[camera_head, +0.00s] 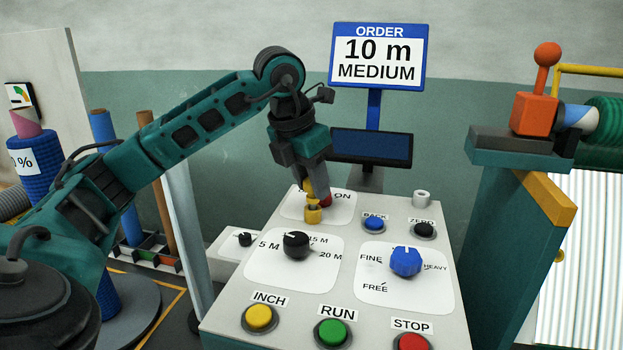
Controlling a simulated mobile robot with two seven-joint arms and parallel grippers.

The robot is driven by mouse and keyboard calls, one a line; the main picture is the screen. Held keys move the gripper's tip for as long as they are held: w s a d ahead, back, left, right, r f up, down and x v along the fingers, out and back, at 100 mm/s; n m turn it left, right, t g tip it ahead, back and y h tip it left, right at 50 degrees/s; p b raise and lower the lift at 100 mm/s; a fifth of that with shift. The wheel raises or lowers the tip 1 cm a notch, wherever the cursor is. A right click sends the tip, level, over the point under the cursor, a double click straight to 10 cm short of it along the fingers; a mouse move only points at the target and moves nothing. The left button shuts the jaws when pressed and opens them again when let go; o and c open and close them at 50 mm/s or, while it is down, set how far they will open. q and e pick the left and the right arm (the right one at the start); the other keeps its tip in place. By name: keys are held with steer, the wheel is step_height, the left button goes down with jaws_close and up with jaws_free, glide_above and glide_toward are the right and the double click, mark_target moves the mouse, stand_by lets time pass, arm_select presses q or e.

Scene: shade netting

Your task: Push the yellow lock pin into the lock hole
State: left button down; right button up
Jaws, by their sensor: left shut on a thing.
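My left gripper (311,182) comes down over the upper left of the grey control panel (232,322). It is shut on a yellow piece, which I take to be the yellow lock pin (308,188), upright between the fingertips. A yellow part (313,215) shows just below, on the panel by the ON label; I cannot tell whether it is the pin's lower end or a separate collar. The lock hole cannot be made out; the fingers and yellow parts cover that spot. My right gripper is not in view.
A red part (325,198) sits close beside the fingers. A black length knob (297,245), a blue FREE/FINE/HEAVY knob (406,261) and several push buttons stand on the panel. A small grey cylinder (422,198) stands at its upper right. A screen (371,147) rises behind.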

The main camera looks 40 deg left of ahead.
arm_select(q)
steer(key=shift+f, duration=0.3)
steer(key=shift+f+b, duration=0.4)
steer(key=shift+b, duration=0.05)
steer(key=c, duration=0.7)
jaws_free()
steer(key=shift+r, duration=0.1)
steer(key=p+v, duration=0.3)
steer(key=v, duration=0.9)
steer(key=shift+s+r, duration=0.1)
steer(key=shift+r, duration=0.25)
